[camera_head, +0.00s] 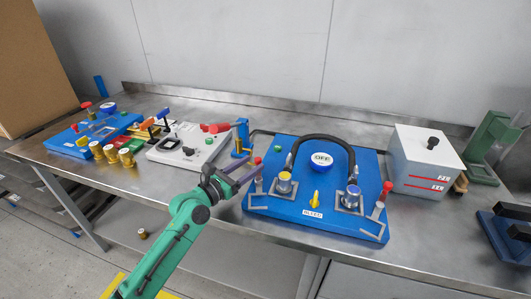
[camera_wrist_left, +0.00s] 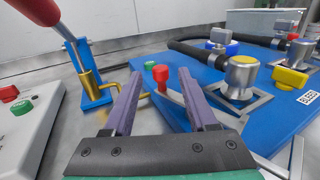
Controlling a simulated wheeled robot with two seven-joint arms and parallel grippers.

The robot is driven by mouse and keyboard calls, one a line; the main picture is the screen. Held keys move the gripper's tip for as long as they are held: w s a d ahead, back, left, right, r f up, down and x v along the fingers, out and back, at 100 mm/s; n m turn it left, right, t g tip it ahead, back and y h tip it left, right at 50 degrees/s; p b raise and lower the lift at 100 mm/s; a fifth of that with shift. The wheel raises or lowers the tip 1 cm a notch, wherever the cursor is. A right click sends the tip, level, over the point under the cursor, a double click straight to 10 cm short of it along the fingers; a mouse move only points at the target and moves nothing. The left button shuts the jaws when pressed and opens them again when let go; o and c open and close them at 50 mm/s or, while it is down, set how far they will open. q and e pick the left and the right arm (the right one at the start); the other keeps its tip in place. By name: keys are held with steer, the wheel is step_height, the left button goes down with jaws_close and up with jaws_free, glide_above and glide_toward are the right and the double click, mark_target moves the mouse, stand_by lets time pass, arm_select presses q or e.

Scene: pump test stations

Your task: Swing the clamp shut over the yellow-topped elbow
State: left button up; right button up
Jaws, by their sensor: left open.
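The yellow-topped elbow (camera_head: 284,184) stands upright at the left of the blue plate (camera_head: 330,220), at one end of a black hose. In the left wrist view the elbow (camera_wrist_left: 241,78) is right of the fingers. Its clamp has a red knob (camera_head: 257,160) on a grey arm; the arm stands left of the elbow, swung away from its top. My left gripper (camera_head: 245,170) is open beside this clamp. In the wrist view the red knob (camera_wrist_left: 160,73) appears between the fingertips; contact cannot be told. My right gripper is not in view.
A second elbow (camera_head: 352,196) with a blue top and a red-knobbed clamp (camera_head: 387,188) is to the right. A yellow bleed valve (camera_head: 315,200) is in front. A white box (camera_head: 422,165) stands right.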

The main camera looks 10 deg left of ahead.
arm_select(q)
steer(key=x, duration=0.6)
steer(key=shift+w+d+f, duration=0.1)
steer(key=shift+w+d, duration=0.1)
steer(key=shift+w, duration=0.2)
jaws_close()
stand_by(0.9)
